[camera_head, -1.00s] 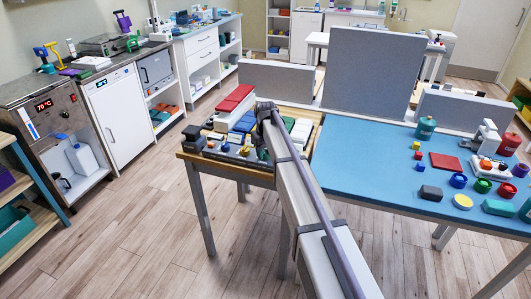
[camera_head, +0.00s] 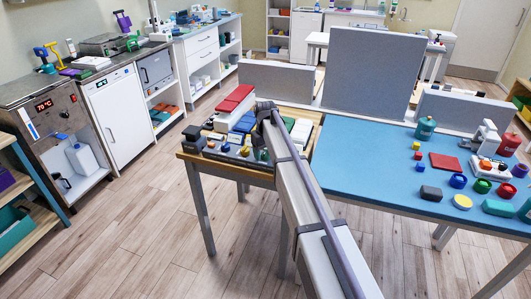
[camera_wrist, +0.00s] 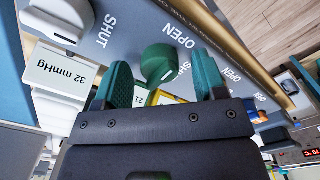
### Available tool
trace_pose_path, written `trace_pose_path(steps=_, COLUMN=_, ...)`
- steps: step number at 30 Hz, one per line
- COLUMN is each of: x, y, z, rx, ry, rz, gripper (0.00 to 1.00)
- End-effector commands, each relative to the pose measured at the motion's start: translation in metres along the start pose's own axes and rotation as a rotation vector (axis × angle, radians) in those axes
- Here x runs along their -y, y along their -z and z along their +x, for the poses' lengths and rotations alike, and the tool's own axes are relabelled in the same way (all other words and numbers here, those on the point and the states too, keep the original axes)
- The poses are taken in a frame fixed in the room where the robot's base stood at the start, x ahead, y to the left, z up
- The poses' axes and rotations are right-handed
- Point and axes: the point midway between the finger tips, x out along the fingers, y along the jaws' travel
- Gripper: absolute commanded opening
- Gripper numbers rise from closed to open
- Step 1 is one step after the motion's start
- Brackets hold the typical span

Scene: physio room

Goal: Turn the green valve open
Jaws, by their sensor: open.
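The green valve (camera_wrist: 158,60) shows in the wrist view as a round green knob with a small white mark, on a grey panel (camera_wrist: 135,22) lettered SHUT and OPEN. It lies between the tips of the two teal fingers of my gripper (camera_wrist: 162,70), which is open. A gap shows on each side, so the fingers look apart from the knob. In the head view my arm hides most of the gripper and I cannot make out the valve clearly.
A pale knob (camera_wrist: 62,18) and a 32 mmHg display (camera_wrist: 62,72) sit left of the valve.

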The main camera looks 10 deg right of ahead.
Motion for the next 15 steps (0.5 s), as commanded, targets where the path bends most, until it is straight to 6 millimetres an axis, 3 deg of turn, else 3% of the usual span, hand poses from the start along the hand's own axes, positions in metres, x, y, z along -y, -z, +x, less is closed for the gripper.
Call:
trace_pose_path(steps=12, x=0.0, y=0.0, z=-0.095, rx=0.0, ry=0.0, rz=0.0, gripper=0.65)
trace_pose_path(steps=15, x=0.0, y=0.0, z=-0.107, rx=0.0, ry=0.0, rz=0.0, gripper=0.65)
